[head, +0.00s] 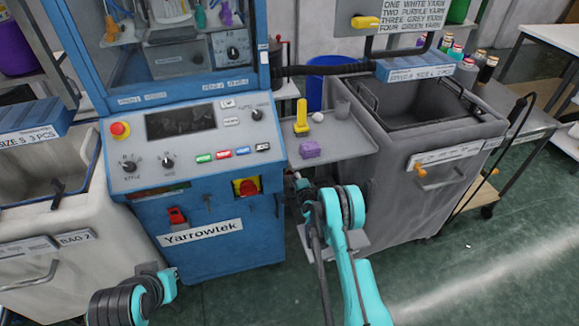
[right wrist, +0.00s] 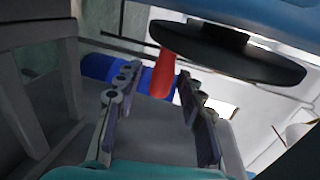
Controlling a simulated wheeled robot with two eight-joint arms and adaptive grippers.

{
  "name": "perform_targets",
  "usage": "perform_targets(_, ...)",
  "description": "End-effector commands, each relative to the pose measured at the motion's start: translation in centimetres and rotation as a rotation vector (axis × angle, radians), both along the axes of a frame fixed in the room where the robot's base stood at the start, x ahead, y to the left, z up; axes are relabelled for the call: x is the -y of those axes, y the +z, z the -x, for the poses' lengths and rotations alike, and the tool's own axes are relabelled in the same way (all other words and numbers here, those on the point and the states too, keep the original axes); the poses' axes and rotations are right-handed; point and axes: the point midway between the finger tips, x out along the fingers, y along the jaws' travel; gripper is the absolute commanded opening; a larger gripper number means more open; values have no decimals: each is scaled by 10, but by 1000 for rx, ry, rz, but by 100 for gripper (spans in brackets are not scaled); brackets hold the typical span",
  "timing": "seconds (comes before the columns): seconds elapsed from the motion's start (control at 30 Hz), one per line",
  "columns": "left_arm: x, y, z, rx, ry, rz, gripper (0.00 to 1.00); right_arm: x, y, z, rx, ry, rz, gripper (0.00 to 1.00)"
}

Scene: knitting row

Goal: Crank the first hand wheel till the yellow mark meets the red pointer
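In the right wrist view a dark round wheel (right wrist: 235,55) hangs under a blue surface, seen nearly edge-on. A red handle (right wrist: 163,72) sticks out by it. My right gripper (right wrist: 156,88) is open, with the red handle seen between its fingertips; contact cannot be told. In the head view my right gripper (head: 299,181) is small and partly hidden, close to the right side of the blue machine (head: 215,262). The wheel is not clear there. I cannot make out a yellow mark or the red pointer. Part of my left arm shows at lower left, but not its gripper.
A grey shelf (head: 345,140) beside the machine carries a yellow object (head: 302,118) and a purple block (head: 310,150). A grey bin (head: 400,205) stands right of my right arm. A pale bin (head: 100,262) stands left of the machine. Green floor at lower right is open.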

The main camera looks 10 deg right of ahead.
Motion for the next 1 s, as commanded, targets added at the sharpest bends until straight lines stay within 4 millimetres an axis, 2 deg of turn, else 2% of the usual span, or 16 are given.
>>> perform_targets(0.3, 0, 0, 0, 0, 0, 0, 0, 1, -2, 0, 0, -1, 0, 39)
perform_targets(0.33, 0, 0, 0, 0, 0, 0, 0, 1, -2, 0, 0, -1, 0, 36)
perform_targets(0.47, 0, 0, 0, 0, 0, 0, 0, 1, -2, 0, 0, -1, 1, 2)
perform_targets(0.5, 0, 0, 0, 0, 0, 0, 0, 1, -2, 0, 0, -1, 1, 0)
perform_targets(1.0, 0, 1, 0, 0, 0, 0, 0, 0, -1, 1, -7, -1, 2, 0)
